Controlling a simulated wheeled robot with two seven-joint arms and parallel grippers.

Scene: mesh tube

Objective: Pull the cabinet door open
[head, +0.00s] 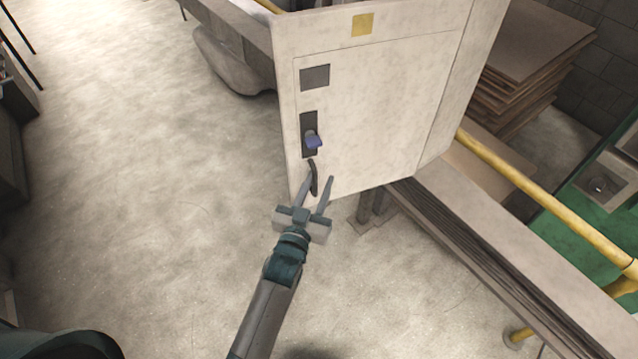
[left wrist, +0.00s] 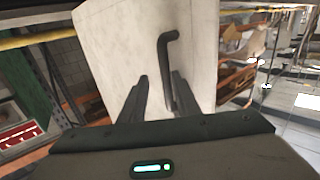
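The pale cabinet (head: 440,60) has a flat front door (head: 375,115), which looks shut, flush in its frame. A dark curved handle (head: 313,178) is at the door's lower left, below a blue latch knob (head: 314,141). My left gripper (head: 318,181) is open at the handle, fingers pointing at the door. In the left wrist view, the handle (left wrist: 164,55) runs down between the fingers of my gripper (left wrist: 160,76), nearer the right finger. I cannot tell whether they touch, or how deep the handle sits between them. My right gripper is not in view.
A yellow rail (head: 540,192) and a long grey beam (head: 490,250) run to the right of the cabinet. Stacked boards (head: 525,60) stand behind it. The concrete floor (head: 150,170) left of the cabinet is clear.

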